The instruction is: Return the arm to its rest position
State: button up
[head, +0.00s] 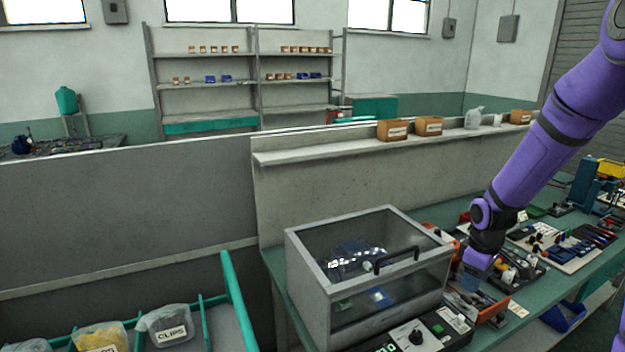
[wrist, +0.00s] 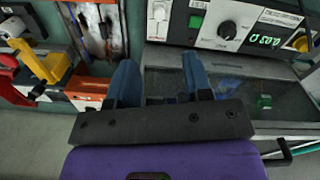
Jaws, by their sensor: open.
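My purple arm (head: 560,125) reaches down from the upper right in the head view. Its hand (head: 479,260) is just right of the clear-lidded test box, above the bench. My gripper (wrist: 160,64) shows in the wrist view with its two blue fingers apart and nothing between them. The fingers are hard to make out in the head view. The test box (head: 308,285) has a dark handle on its lid, which looks shut, and blue parts inside.
A control panel (head: 425,335) with a knob is at the box's front. Parts bins (head: 487,308) and a tool board (head: 560,258) lie on the green bench to the right. Cardboard boxes (head: 393,131) stand on the ledge behind. A tray with bagged clips (head: 168,325) is at lower left.

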jog(key=s+a+r+m+t+h, duration=0.1)
jog(key=s+a+r+m, duration=0.2)
jog(key=r, duration=0.7)
jog(key=s+a+r+m+t, duration=0.1)
jog(key=s+a+r, duration=0.35)
jog(key=r, duration=0.45)
jog(key=s+a+r+m+t, duration=0.1)
jog(key=s+r, duration=0.2)
jog(key=s, duration=0.2)
jog(key=s+a+r+m+t, duration=0.1)
jog(key=s+a+r, duration=0.1)
jog(key=s+r, duration=0.2)
jog(key=s+a+r+m+t+y, duration=0.1)
jog(key=s+a+r, duration=0.1)
jog(key=s, duration=0.6)
jog(key=shift+a+r, duration=0.25)
jog(key=shift+r, duration=0.45)
dwell(1.2)
